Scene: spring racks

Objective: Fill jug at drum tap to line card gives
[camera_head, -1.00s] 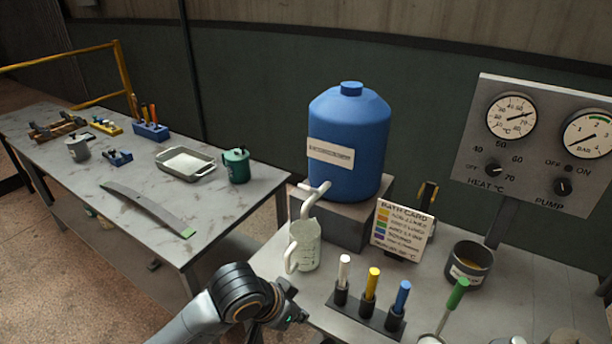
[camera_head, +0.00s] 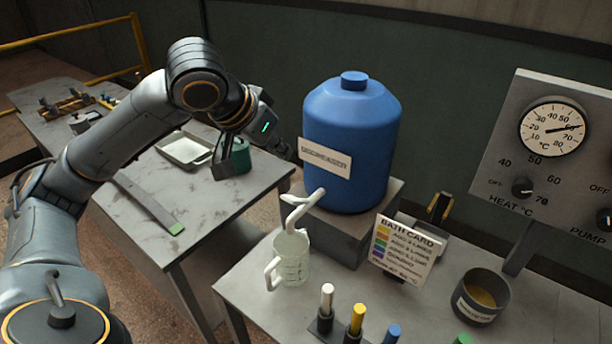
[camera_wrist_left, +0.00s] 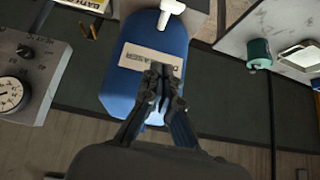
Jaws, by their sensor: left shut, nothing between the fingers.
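The blue drum (camera_head: 355,115) with a white label stands on a grey block. Its pale tap (camera_head: 303,205) points down over the clear jug (camera_head: 292,262), which stands upright on the bench with its handle to the left. I cannot make out any liquid level in the jug. The bath card (camera_head: 405,248) stands right of the block, with several coloured lines too small to read surely. My left gripper (camera_head: 290,153) is shut and empty beside the drum's label; the left wrist view shows its fingertips (camera_wrist_left: 162,75) in front of the drum (camera_wrist_left: 125,87). My right gripper is out of view.
White, yellow and blue handled tools stand in a rack (camera_head: 325,325) at the bench front. A dark pot (camera_head: 480,297) stands right, below the gauge panel (camera_head: 550,160). The left table (camera_head: 205,225) holds a tray (camera_head: 185,150) and a green pot (camera_head: 240,157).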

